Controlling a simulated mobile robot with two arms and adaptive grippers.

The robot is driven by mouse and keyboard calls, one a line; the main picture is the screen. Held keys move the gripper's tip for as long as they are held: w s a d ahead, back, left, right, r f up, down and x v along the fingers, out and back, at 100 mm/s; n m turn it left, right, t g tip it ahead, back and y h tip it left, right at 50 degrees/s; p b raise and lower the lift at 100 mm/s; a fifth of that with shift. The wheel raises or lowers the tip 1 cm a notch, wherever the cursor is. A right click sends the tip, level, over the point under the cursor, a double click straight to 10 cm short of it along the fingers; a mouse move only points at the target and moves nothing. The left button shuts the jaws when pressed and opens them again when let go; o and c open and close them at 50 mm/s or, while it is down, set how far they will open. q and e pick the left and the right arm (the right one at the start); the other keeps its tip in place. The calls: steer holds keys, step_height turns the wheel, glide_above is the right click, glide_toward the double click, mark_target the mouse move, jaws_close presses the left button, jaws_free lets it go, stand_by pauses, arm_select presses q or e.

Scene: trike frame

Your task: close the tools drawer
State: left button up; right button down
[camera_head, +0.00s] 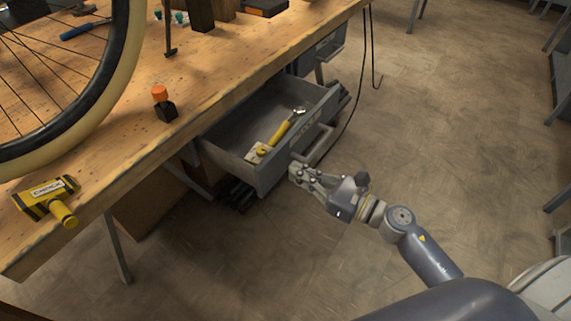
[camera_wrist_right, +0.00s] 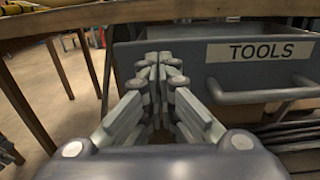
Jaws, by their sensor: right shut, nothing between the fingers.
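The tools drawer (camera_head: 262,172) is pulled out from under the workbench in the head view, with a yellow-handled tool (camera_head: 283,127) and a small yellow item (camera_head: 259,152) inside. Its grey front (camera_wrist_right: 205,68) carries a TOOLS label (camera_wrist_right: 260,50) and a bar handle (camera_wrist_right: 265,95) in the right wrist view. My right gripper (camera_head: 294,169) is shut and empty, close to the drawer front near its left end, left of the handle. I cannot tell whether the fingertips touch the front. My left gripper is not in view.
The wooden workbench (camera_head: 110,190) overhangs the drawer. On it are a wheel (camera_head: 127,60), a yellow-black CHOCK block (camera_head: 45,198) and an orange-capped item (camera_head: 161,100). A bench leg (camera_head: 118,250) stands at left. The floor (camera_head: 420,130) to the right is open.

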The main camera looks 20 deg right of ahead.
mark_target(275, 162)
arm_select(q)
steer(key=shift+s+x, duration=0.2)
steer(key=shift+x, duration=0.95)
arm_select(e)
steer(key=shift+x, duration=2.15)
steer(key=shift+w+a, duration=0.15)
steer(key=x, duration=1)
steer(key=b+x, duration=0.1)
steer(key=x, duration=0.8)
steer(key=shift+w+a, duration=0.25)
steer(key=shift+w, duration=0.05)
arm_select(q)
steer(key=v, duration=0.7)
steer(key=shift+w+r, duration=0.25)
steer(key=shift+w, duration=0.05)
arm_select(e)
steer(key=shift+r, duration=0.25)
